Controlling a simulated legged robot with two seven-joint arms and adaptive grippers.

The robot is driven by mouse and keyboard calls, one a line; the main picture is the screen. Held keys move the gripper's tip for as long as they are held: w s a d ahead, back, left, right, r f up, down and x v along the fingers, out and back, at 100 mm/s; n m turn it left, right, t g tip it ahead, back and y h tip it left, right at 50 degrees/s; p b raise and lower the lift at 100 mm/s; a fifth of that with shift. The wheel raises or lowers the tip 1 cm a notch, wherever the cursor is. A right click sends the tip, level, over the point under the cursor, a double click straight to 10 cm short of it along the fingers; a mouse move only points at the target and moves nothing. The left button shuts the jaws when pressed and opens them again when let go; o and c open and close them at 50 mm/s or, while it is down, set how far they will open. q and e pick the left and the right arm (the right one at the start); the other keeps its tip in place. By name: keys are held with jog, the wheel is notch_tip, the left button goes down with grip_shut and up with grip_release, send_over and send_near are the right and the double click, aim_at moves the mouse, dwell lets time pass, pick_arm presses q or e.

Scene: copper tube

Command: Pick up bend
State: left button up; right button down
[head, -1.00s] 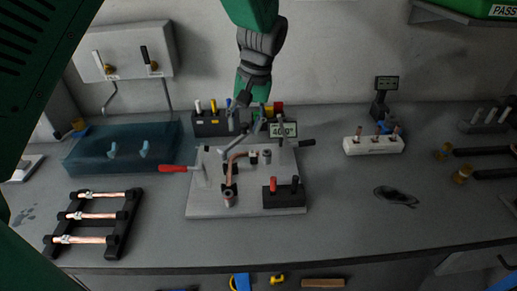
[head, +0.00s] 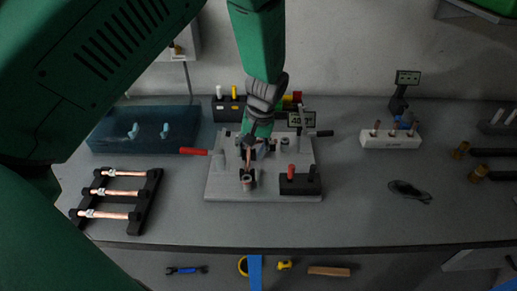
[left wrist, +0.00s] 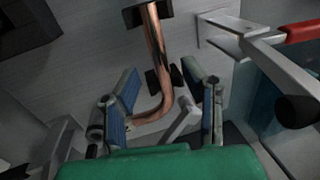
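The bend, a curved copper tube, sits in the fixture on the light grey plate (head: 225,188). In the left wrist view the bend (left wrist: 155,45) runs down from a dark block and curves toward the lower left between my fingers. My left gripper (left wrist: 165,80) is open, with one blue-padded finger on each side of the bend. I see a gap to the right finger; contact at the left finger is unclear. In the head view my left gripper (head: 258,146) is low over the plate and hides most of the bend. My right gripper is not in view.
A black rack with straight copper tubes (head: 150,190) lies left. A white holder (head: 390,139) stands right. The bench front is clear.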

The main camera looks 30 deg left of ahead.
pick_arm(q)
jog(key=shift+a+f, duration=0.5)
jog(key=shift+a, duration=0.2)
jog(key=shift+d+r, duration=0.1)
jog(key=shift+d, duration=0.25)
jog(key=c, duration=0.9)
jog(key=shift+d, duration=0.35)
grip_shut()
jog(key=shift+r, duration=0.1)
